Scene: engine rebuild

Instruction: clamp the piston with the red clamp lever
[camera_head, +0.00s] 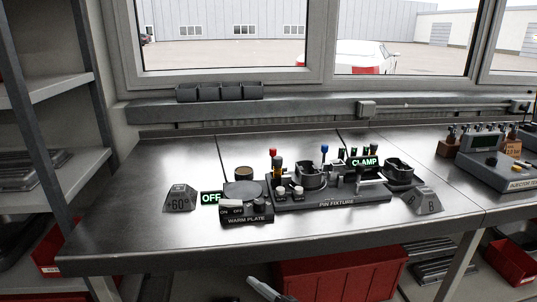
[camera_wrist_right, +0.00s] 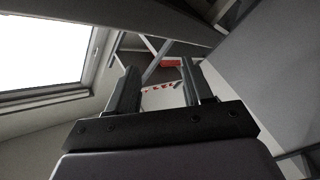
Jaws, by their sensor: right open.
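The pin fixture (camera_head: 335,200) stands on the steel bench. The red clamp lever (camera_head: 272,153) rises upright at its left end, with a red knob. A dark grey cylindrical part, which looks like the piston (camera_head: 310,178), sits upright in the fixture beside it. A green CLAMP sign (camera_head: 364,162) is lit behind the fixture. My right gripper (camera_wrist_right: 158,68) is open and empty in the right wrist view, away from the fixture. My left gripper is not clearly in view.
A blue-knobbed lever (camera_head: 323,149) stands behind the piston. The warm plate (camera_head: 246,217), with a lit OFF sign (camera_head: 211,198), is left of the fixture. Angled blocks (camera_head: 180,198) (camera_head: 422,201) flank them. An injector tester (camera_head: 492,168) is at right. The bench front is clear.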

